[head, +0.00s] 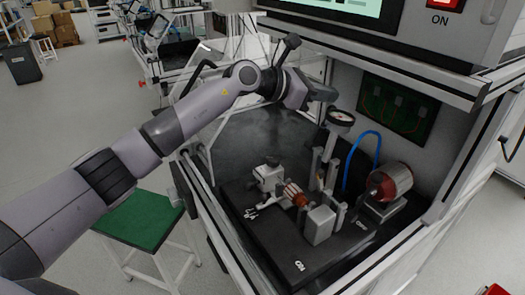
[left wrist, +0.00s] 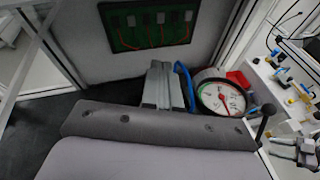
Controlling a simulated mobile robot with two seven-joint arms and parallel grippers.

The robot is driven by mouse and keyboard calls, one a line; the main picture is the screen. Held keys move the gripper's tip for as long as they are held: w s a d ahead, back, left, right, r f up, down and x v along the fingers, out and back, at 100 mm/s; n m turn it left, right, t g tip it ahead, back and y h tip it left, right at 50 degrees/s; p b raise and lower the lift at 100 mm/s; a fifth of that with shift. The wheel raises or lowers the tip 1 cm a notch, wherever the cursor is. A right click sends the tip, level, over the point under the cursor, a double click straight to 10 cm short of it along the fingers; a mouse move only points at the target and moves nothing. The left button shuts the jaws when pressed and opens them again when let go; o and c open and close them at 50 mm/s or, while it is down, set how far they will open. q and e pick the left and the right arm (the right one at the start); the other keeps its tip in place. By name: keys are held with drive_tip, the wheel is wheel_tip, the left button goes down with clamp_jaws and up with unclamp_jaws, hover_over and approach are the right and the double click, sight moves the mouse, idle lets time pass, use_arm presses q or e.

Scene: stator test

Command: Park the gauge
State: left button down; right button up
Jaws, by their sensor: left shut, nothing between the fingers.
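The copper-wound part (head: 295,193) lies in the fixture on the black base plate (head: 290,268). My right gripper is not in view.
A green board (head: 398,108) hangs on the back wall. White frame bars edge the bay. A green-topped stool (head: 140,218) stands outside.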

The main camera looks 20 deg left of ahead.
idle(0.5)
use_arm(q)
drive_tip(key=b+v, duration=0.1)
drive_tip(key=v, duration=0.6)
drive_tip(key=shift+b, duration=0.3)
drive_tip(key=shift+a, duration=0.1)
